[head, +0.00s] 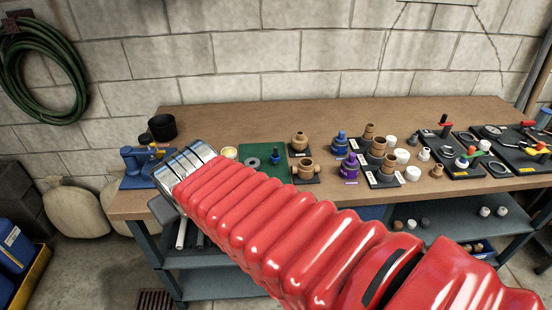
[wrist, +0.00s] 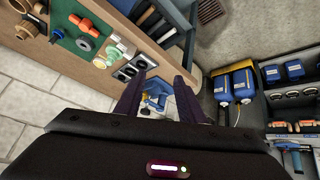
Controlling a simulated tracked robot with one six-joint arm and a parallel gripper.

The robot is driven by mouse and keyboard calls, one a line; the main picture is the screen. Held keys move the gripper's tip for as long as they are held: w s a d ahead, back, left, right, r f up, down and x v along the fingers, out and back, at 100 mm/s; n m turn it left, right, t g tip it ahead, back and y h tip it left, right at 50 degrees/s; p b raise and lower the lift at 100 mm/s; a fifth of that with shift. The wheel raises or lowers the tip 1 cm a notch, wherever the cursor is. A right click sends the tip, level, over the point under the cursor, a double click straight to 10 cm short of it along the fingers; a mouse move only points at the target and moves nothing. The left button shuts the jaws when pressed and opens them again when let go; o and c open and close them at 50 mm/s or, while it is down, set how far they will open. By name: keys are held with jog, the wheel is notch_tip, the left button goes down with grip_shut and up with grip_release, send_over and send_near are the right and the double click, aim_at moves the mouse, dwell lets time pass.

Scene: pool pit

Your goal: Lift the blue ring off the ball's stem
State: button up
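A small blue part (head: 275,158) stands on the green mat (head: 262,150) on the bench, beside a grey ring-shaped part (head: 252,162). A blue part (wrist: 57,32) also shows on the mat in the wrist view. It is too small to tell the blue ring from the ball and its stem. My gripper (wrist: 159,78) is open in the wrist view, its two dark fingers apart with nothing between them. It points over the left end of the bench, away from the mat.
A blue vise (head: 138,160) and a black cup (head: 162,127) stand at the bench's left end. Brass fittings (head: 305,169), a purple-blue part (head: 350,167) and several valve boards (head: 450,160) stand right of the mat. The bench's back strip is clear. A green hose (head: 40,70) hangs on the wall.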

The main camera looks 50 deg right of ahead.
jog(key=w+d+f+m+t+h, duration=0.1)
jog(key=w+d+f+h, duration=0.1)
jog(key=d, duration=0.9)
jog(key=w+d+f+m+t+h, duration=0.1)
jog(key=d+h, duration=0.1)
jog(key=d, duration=1)
jog(key=s+d+f+m+t, duration=0.1)
jog(key=s+d+f+t, duration=0.2)
jog(key=s+d+f, duration=0.6)
jog(key=shift+d+y, duration=0.4)
jog(key=shift+d, duration=0.8)
jog(key=shift+x, duration=4.15)
